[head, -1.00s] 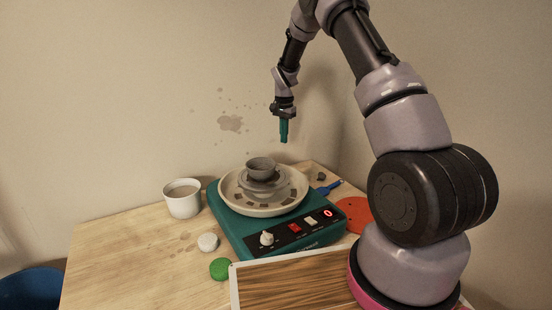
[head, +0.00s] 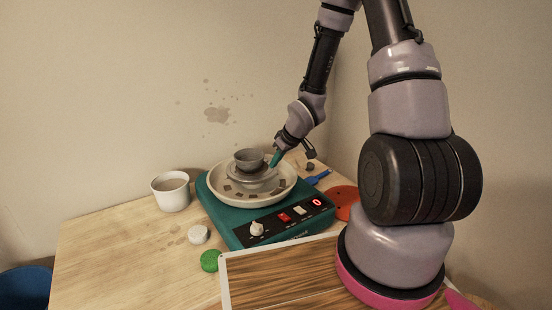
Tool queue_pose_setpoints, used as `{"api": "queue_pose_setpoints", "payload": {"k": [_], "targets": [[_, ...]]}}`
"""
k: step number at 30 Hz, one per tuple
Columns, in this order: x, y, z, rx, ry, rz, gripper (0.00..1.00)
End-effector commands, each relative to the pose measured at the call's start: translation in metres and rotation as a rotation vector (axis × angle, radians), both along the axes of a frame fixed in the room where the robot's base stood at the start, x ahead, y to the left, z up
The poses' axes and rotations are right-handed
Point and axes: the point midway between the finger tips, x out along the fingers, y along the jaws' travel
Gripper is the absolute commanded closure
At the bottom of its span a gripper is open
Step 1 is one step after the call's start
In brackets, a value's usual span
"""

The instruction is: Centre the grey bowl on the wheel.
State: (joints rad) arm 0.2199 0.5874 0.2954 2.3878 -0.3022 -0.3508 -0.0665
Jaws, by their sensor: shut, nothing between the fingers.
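The grey bowl (head: 250,159) stands upright on the wheel head (head: 252,175), inside the cream splash pan (head: 222,191) of the teal wheel machine (head: 240,226). It looks a little towards the back left of the wheel head, though the angle makes the offset hard to judge. My gripper (head: 273,163), with teal fingertips, is shut and empty. It is low at the right of the bowl, pointing down and left. The tips look close to the bowl's right side; I cannot tell whether they touch it.
A white mug (head: 171,194) stands left of the machine. A white round piece (head: 199,235) and a green one (head: 210,261) lie in front. A blue tool (head: 319,177) and an orange disc (head: 344,200) lie right. A framed wooden board (head: 270,277) is at the front.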

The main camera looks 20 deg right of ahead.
Motion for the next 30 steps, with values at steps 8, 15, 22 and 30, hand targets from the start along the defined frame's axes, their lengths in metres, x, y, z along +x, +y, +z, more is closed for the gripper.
{"api": "queue_pose_setpoints", "payload": {"k": [8,15,22,30], "targets": [[0.026,0.016,-0.054,-0.001,0.004,0.0,1.0],[0.054,0.032,-0.051,0.0,0.001,-0.002,1.0],[0.06,0.036,-0.051,0.0,0.002,-0.003,1.0],[0.062,0.037,-0.05,-0.001,0.002,-0.002,1.0]]}}
